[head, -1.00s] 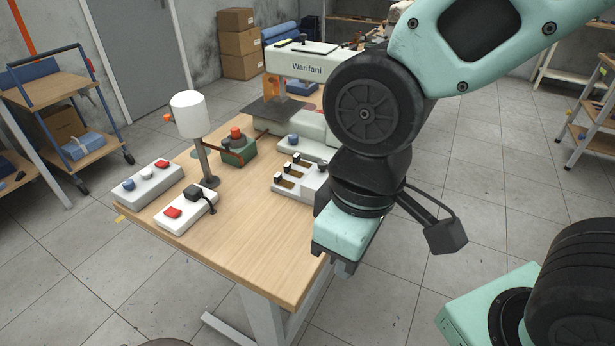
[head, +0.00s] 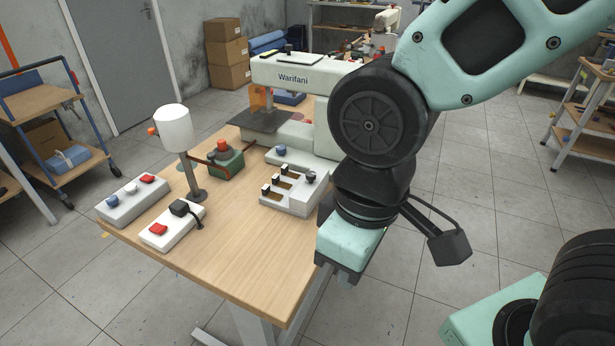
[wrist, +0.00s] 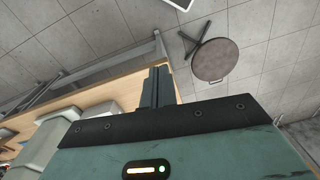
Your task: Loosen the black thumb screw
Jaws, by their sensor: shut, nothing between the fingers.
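No part is clearly recognisable as the black thumb screw at this size. Small dark parts on the table are a round dark knob (head: 310,177) on the white lever block (head: 290,203) and a black block (head: 180,208) on a white box with a red button. My gripper (head: 347,276) hangs at the table's right edge, right of the lever block and apart from it. In the wrist view my gripper (wrist: 157,84) has its fingers together with nothing between them. My arm may hide part of the machine behind it.
The wooden table (head: 235,270) has free room at its front. A white cylinder on a post (head: 173,128), a green block with a red knob (head: 226,164) and the white Warifani machine (head: 295,72) stand on it. A round stool (wrist: 216,60) stands on the floor.

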